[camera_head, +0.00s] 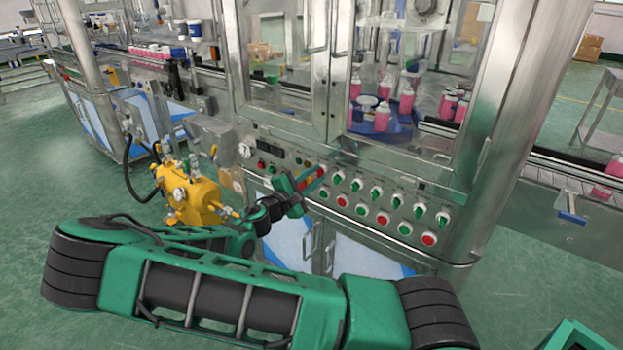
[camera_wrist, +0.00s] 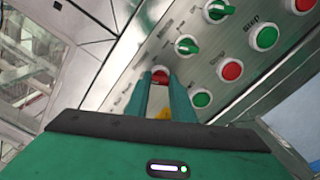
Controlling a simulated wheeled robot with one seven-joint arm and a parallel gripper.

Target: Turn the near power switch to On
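My gripper (camera_head: 306,188) is at the front control panel of the steel machine, toward the left end of its row of switches. In the wrist view its two green fingers (camera_wrist: 160,88) stand apart, with a red knob (camera_wrist: 160,75) between or just beyond their tips. I cannot tell whether the fingers touch it. A red and yellow part (camera_head: 314,177) shows at the fingertips in the head view. A patch of yellow (camera_wrist: 165,113) shows between the fingers in the wrist view. The On marking and the knob's exact setting cannot be read.
Several green-handled switches (camera_head: 376,192) and red and green buttons (camera_head: 383,217) sit close to the right on the panel (camera_head: 330,205). A yellow device (camera_head: 188,195) with fittings stands left of my gripper. Pink bottles (camera_head: 406,103) stand behind the machine's glass.

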